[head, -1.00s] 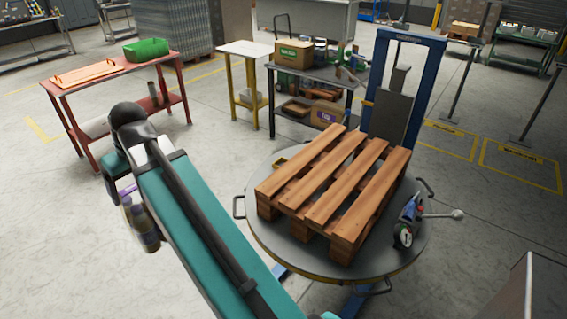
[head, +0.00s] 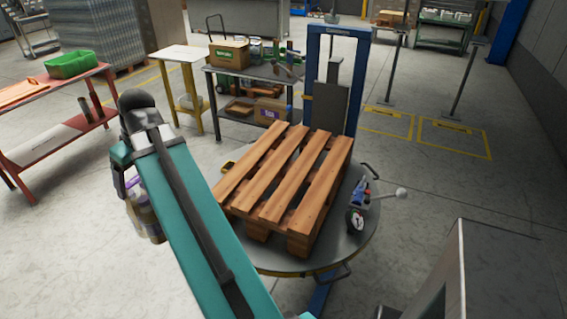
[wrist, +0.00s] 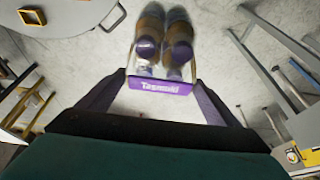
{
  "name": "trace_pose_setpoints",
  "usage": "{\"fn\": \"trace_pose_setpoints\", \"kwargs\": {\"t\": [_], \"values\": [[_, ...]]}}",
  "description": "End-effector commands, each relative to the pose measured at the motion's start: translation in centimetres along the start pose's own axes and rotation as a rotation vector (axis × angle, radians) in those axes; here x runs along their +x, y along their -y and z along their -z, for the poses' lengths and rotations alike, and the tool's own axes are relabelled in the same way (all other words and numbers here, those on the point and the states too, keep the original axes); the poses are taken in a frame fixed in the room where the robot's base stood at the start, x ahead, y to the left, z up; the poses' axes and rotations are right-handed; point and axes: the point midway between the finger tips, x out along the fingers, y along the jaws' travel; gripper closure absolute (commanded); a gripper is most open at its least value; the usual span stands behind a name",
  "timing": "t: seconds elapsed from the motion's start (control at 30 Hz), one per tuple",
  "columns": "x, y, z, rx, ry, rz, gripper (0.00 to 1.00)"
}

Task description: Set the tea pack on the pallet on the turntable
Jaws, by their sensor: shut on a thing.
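The tea pack (wrist: 163,50) shows in the wrist view as clear-wrapped brown bottles with purple caps and a purple label. My gripper (wrist: 160,80) is shut on it, with a finger at each side. In the head view the tea pack (head: 148,222) hangs below the end of my arm, left of the turntable and partly hidden by the arm. The wooden pallet (head: 287,182) lies on the round grey turntable (head: 352,232), and its slats are bare. My arm covers part of the turntable's left side.
A small tool with a gauge (head: 356,218) and a lever handle (head: 400,192) are at the turntable's right edge. A blue lift frame (head: 356,80) stands behind the pallet. A grey shelf table (head: 262,80) and a red table (head: 80,130) stand farther back. A grey cabinet (head: 490,270) is at front right.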

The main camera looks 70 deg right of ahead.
Motion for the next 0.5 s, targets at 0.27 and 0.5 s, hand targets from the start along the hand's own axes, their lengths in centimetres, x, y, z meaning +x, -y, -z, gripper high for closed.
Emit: {"fn": "trace_pose_setpoints", "kwargs": {"t": [0.27,0.5], "values": [[-2.0,-3.9,-2.2,0.002,-0.004,-0.006,0.51],[-3.5,-7.0,-4.4,0.003,-0.006,-0.01,0.51]]}}
